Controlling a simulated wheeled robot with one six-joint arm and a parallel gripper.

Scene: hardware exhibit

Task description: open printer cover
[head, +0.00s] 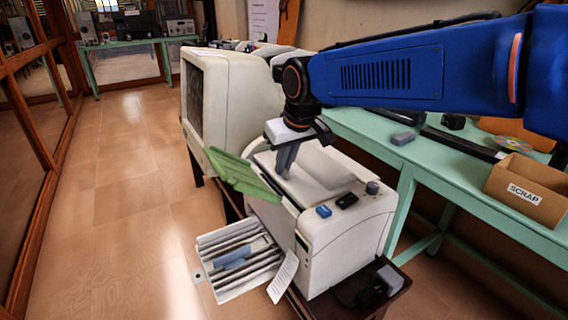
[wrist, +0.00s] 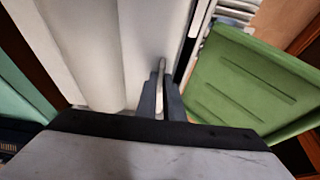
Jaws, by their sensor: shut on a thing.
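The printer (head: 345,232) is a pale box on a dark stand. Its cover (head: 325,165) is the light top panel and appears to lie down on the body. My gripper (head: 285,172) points down at the cover's left part. In the wrist view my gripper (wrist: 161,105) is shut on a thin, light handle (wrist: 161,75) that stands up from the cover (wrist: 100,50). The fingers hide the handle's lower part. A green tray (head: 243,177) sticks out from the printer's left side, and it also shows in the wrist view (wrist: 245,85).
A slatted tray (head: 225,280) juts out low at the front left. A bulky monitor (head: 225,110) stands behind. A green bench (head: 430,160) with a scrap box (head: 530,190) is at right.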

